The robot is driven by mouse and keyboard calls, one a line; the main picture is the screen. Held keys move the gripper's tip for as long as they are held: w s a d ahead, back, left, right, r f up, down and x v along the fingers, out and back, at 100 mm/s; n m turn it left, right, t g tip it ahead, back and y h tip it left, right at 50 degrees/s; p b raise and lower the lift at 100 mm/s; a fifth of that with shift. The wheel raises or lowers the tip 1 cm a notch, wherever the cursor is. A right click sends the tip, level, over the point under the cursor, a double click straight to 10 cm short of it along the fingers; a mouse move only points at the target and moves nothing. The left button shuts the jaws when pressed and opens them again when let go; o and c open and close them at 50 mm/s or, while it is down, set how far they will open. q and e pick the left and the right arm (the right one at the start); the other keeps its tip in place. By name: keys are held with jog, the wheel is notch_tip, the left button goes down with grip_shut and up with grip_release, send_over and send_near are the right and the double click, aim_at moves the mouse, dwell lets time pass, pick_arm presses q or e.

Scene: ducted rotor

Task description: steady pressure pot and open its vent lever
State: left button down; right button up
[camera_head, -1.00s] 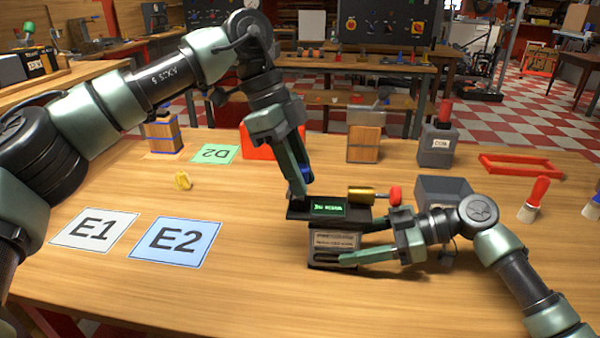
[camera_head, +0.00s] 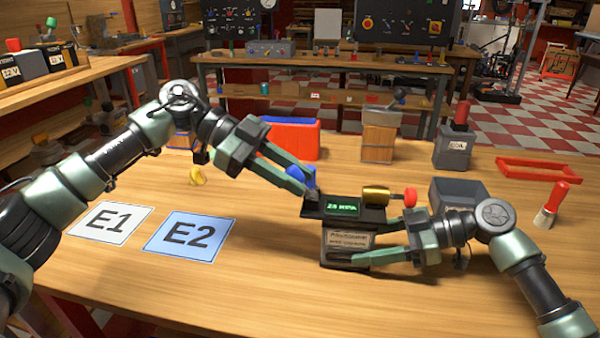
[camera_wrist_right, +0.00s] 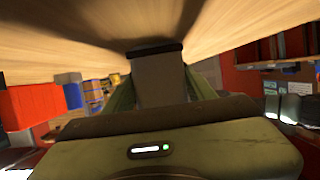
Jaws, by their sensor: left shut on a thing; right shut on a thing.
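The pressure pot (camera_head: 346,240) is a dark block-like device with a labelled front, a green lit display (camera_head: 342,207) and a brass cylinder with a red knob (camera_head: 409,197). It stands upright on the bench. My right gripper (camera_head: 352,254) is shut on its lower body from the right; the right wrist view shows the grey body (camera_wrist_right: 160,78) between the fingers. My left gripper (camera_head: 308,188) comes in from the left, shut at a blue part (camera_head: 300,176) at the pot's upper left, apparently the vent lever. The fingers partly hide it.
Cards E1 (camera_head: 110,222) and E2 (camera_head: 188,236) lie on the bench at left. Behind the pot stand a red box (camera_head: 297,138), a wooden box (camera_head: 378,142) and a grey canister (camera_head: 453,150). A grey bin (camera_head: 460,188) is close behind my right wrist. The front bench is clear.

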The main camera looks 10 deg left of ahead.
pick_arm(q)
jog(key=shift+a+f+h, duration=0.25)
jog(key=shift+a+h, duration=0.1)
jog(key=shift+h, duration=0.65)
jog(key=c, duration=1.1)
grip_release()
jog(key=shift+c, duration=0.2)
jog(key=shift+a, duration=0.15)
jog(key=v, duration=1.2)
pick_arm(e)
jog(key=shift+f, duration=0.1)
pick_arm(q)
jog(key=shift+f, duration=0.1)
